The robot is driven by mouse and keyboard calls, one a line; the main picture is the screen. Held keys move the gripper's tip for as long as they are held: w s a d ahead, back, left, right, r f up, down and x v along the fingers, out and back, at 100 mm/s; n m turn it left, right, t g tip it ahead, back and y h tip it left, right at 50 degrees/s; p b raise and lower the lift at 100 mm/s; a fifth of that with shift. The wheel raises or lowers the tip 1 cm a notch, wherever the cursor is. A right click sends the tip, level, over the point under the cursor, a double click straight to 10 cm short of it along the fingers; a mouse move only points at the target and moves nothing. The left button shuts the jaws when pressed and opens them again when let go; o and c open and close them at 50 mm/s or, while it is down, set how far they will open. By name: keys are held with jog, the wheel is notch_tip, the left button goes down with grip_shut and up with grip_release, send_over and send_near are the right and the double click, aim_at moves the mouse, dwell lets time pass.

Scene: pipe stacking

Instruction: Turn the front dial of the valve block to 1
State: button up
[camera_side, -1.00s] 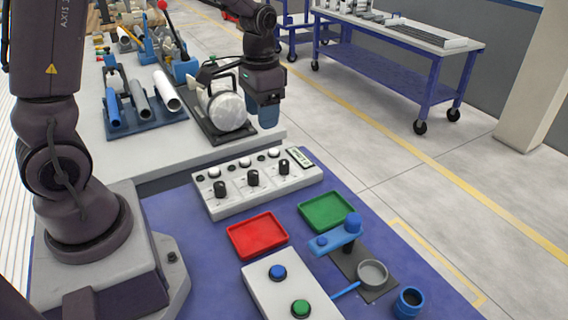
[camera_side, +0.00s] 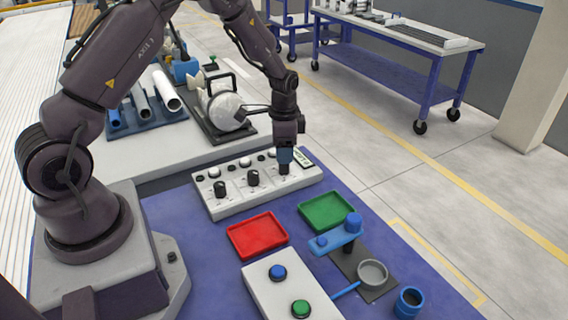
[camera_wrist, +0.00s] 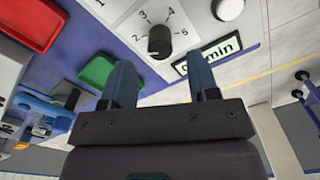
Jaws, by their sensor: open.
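The valve block (camera_side: 235,200) is a pale panel with three black dials in a row and a row of round buttons behind them. My gripper (camera_side: 284,161) points down over the dial at the right end (camera_side: 284,170), beside the label plate. In the wrist view this black dial (camera_wrist: 160,42) lies beyond and between my two blue fingertips (camera_wrist: 162,70), with printed numbers 2 to 5 around it. My fingers are apart and nothing is between them. The dial's exact setting is too small to read. The middle dial (camera_side: 253,179) and left dial (camera_side: 220,189) stand free.
A red tray (camera_side: 258,236) and a green tray (camera_side: 327,210) lie in front of the block. A blue clamp fixture (camera_side: 335,236) and a button box (camera_side: 283,285) stand nearer. A machine with a pale round body (camera_side: 227,110) stands behind the block.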

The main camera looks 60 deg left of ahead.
aim_at(284, 167)
notch_tip(284, 167, down, 5)
jog(key=shift+r, duration=0.1)
dwell(0.3)
jog(key=c, duration=0.9)
